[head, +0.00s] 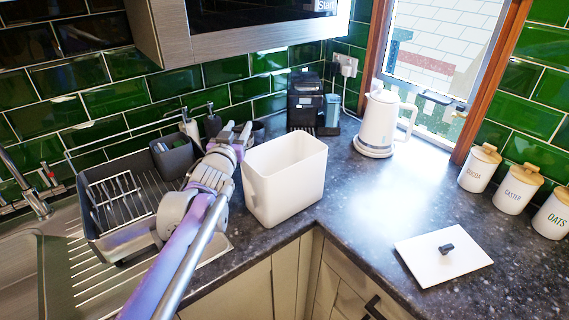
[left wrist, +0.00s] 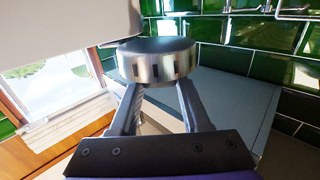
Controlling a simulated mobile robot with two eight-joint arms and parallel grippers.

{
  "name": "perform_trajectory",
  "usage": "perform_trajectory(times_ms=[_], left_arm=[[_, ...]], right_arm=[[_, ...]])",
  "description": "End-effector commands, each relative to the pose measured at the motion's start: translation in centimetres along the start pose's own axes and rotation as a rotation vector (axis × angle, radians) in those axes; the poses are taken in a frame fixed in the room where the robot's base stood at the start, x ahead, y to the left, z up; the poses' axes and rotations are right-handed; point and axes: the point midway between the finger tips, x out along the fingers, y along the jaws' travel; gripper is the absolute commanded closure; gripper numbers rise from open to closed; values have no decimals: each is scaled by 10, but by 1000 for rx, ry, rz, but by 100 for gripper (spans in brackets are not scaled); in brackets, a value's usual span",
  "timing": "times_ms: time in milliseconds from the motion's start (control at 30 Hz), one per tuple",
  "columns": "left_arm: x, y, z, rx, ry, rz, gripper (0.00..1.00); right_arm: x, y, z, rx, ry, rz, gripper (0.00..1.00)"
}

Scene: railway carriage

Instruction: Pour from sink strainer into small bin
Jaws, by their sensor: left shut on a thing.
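The small bin (head: 287,185) is a white, open-topped box standing upright on the dark worktop near its front edge. My left gripper (head: 238,132) is just behind and left of the bin's rim, beside the bin and not over its opening. In the left wrist view its fingers (left wrist: 158,98) are shut on the sink strainer (left wrist: 155,62), a round metal cup with slots around its side. The bin's pale wall (left wrist: 70,25) shows close to the strainer there. The strainer is hard to make out in the head view, and its contents are hidden. My right gripper is not in view.
A dish rack (head: 130,195) and sink (head: 30,265) lie left. A coffee machine (head: 305,100) and white kettle (head: 380,122) stand behind the bin. A white lid (head: 440,262) with a black knob lies right. Several canisters (head: 515,190) stand far right. The worktop between kettle and lid is clear.

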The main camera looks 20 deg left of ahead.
Motion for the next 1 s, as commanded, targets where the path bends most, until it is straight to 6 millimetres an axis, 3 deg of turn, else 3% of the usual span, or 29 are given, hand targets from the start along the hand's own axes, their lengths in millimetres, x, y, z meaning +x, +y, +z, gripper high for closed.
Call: perform_trajectory(times_ms=[467,800,1000], left_arm=[[0,1,-9,2,2,1,100],[0,1,-36,3,2,0,100],[0,1,-35,2,1,0,100]], right_arm=[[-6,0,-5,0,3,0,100],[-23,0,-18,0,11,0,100],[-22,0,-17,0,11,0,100]])
